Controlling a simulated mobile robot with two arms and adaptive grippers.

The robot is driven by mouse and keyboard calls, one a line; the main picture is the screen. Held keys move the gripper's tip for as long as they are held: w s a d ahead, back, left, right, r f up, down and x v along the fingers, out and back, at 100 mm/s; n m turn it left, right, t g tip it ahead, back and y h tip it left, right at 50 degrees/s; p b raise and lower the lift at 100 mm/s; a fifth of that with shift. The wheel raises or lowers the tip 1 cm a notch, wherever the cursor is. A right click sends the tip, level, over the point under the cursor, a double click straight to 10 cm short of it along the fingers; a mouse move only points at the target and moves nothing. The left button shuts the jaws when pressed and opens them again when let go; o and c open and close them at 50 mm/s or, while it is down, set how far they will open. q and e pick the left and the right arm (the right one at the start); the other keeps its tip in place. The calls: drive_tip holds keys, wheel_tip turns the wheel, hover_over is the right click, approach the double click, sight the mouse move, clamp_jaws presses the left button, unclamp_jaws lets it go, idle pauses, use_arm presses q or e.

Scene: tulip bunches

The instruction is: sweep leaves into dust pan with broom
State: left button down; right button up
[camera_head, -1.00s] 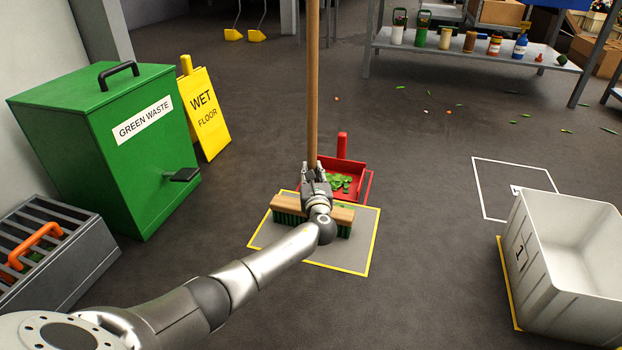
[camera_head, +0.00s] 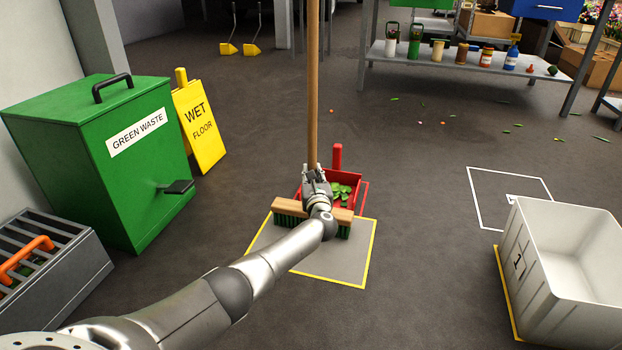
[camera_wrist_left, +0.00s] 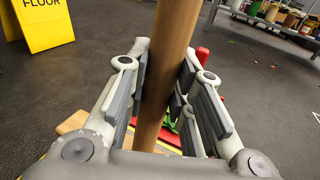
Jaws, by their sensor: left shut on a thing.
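My left gripper (camera_head: 316,180) is shut around the wooden handle of the broom (camera_head: 312,95), which stands upright. The left wrist view also shows the handle (camera_wrist_left: 168,75) between the two fingers (camera_wrist_left: 162,95). The broom's wooden head (camera_head: 288,206) with green bristles is at the far edge of the grey mat, close in front of the red dust pan (camera_head: 338,156). Green leaves (camera_head: 341,190) lie in the pan. My gripper and the broom head hide the pan's front, so I cannot tell if they touch. My right gripper is not in view.
A yellow-edged grey mat (camera_head: 335,262) lies in front of the broom. A green waste bin (camera_head: 95,165) and wet-floor sign (camera_head: 200,125) stand left. A white crate (camera_head: 530,290) stands right. Small scraps lie on the floor towards the shelf (camera_head: 450,62).

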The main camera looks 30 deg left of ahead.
use_arm(q)
drive_tip(key=shift+w+a, duration=0.15)
drive_tip(key=shift+w, duration=0.65)
drive_tip(key=shift+w+a, duration=0.15)
drive_tip(key=shift+w, duration=0.6)
drive_tip(key=shift+r, duration=0.1)
drive_tip(key=shift+r, duration=0.1)
wheel_tip(320, 180, up, 7)
drive_tip(key=p, duration=0.7)
